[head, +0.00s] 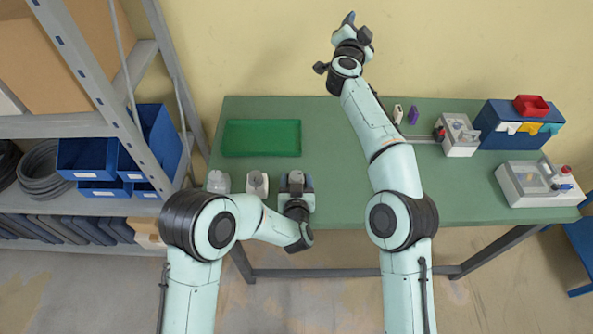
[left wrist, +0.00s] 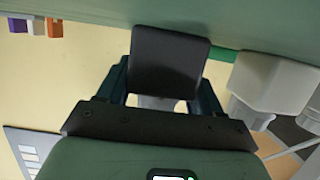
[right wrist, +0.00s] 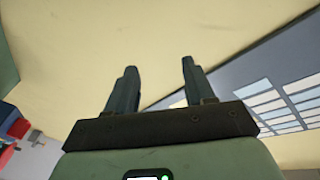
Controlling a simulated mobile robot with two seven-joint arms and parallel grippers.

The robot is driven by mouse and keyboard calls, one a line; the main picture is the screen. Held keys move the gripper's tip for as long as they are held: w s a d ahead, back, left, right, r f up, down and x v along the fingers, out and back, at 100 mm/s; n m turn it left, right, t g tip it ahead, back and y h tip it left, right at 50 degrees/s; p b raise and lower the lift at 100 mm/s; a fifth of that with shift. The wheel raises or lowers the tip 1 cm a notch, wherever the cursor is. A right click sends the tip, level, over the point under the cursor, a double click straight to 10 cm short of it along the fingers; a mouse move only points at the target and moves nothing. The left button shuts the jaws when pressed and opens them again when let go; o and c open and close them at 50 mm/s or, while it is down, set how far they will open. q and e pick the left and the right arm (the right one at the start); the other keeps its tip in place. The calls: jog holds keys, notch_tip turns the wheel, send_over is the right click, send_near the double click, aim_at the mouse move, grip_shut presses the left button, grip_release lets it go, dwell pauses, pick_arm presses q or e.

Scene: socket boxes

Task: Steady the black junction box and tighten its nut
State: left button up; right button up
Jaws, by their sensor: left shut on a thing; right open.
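The black junction box (left wrist: 168,62) is between the fingers of my left gripper (left wrist: 160,92), which is shut on it at the green table's front edge. In the head view my left gripper (head: 297,188) covers much of the box; a small light grey part shows there, and I cannot tell whether it is the nut. My right gripper (right wrist: 154,85) is open and empty. In the head view my right gripper (head: 350,20) is raised in front of the wall, beyond the table's back edge and away from the box.
Two pale boxes, a white one (head: 257,184) and a greyish one (head: 218,181), stand left of my left gripper. A green tray (head: 262,138) lies behind them. Fixtures (head: 460,135) and a blue bin rack (head: 500,118) occupy the table's right. A shelf stands at left. The table's middle looks clear.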

notch_tip(320, 180, down, 5)
jog(key=s+m+g+h, duration=0.1)
jog(key=s+m+g, duration=0.2)
jog(key=m+g, duration=0.15)
jog(key=m+g+y, duration=0.3)
jog(key=g+y, duration=0.3)
jog(key=g, duration=0.7)
send_near(296, 175)
notch_tip(296, 175, down, 8)
jog(key=shift+f, duration=0.25)
jog(key=c, duration=0.8)
